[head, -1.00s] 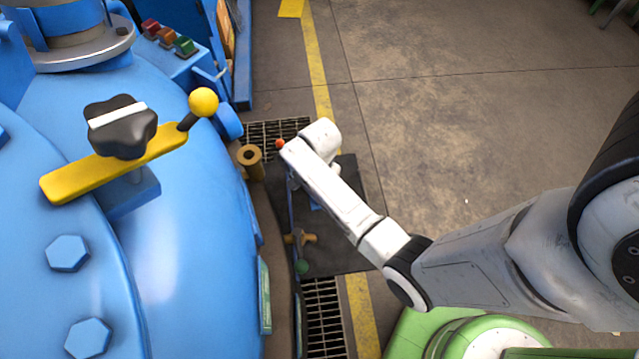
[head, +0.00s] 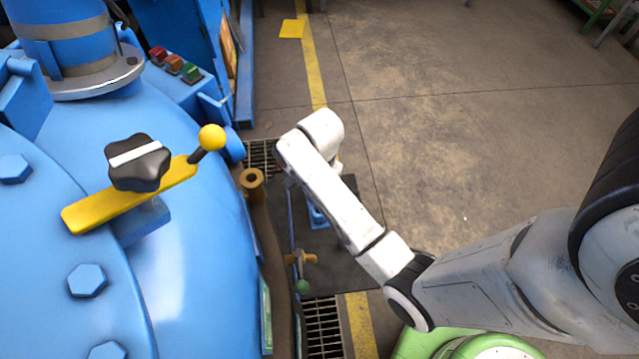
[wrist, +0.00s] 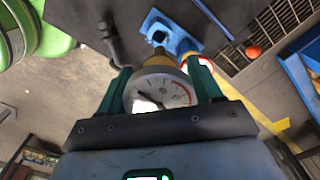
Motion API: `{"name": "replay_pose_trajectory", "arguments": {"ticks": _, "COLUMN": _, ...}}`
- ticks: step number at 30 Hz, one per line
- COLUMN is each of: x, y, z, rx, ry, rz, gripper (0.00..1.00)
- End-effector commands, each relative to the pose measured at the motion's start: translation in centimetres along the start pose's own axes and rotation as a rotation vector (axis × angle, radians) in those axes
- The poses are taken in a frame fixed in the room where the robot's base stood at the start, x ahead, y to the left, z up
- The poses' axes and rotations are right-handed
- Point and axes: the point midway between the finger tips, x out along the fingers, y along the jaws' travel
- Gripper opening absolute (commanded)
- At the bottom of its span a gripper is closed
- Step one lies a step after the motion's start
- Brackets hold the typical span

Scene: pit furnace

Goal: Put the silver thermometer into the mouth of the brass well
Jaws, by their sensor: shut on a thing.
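The silver thermometer (wrist: 160,92) has a round white dial with a dark needle and a red arc. In the wrist view it sits between the green fingers of my gripper (wrist: 160,78), which is shut on it. A brass-coloured part shows just beyond the dial; I cannot tell whether it belongs to the thermometer. The brass well (head: 252,179) stands beside the blue furnace in the head view, its round dark mouth facing up. My white wrist link is to its right and hides the gripper and thermometer there. I cannot make out the well in the wrist view.
The blue furnace (head: 185,260) fills the left, with a yellow lever (head: 130,197) and black knob. A brass fitting (head: 302,258) and green ball (head: 302,287) are below the well. A blue bracket (wrist: 172,30) and orange ball (wrist: 253,51) lie beyond the dial.

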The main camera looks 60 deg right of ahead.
Motion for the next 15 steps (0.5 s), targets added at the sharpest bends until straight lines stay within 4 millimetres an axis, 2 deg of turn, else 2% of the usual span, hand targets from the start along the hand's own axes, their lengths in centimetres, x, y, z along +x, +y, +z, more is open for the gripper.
{"name": "replay_pose_trajectory", "arguments": {"ticks": 15, "x": -2.3, "y": 0.0, "z": 0.0, "rx": 0.0, "ry": 0.0, "rz": 0.0, "gripper": 0.33}}
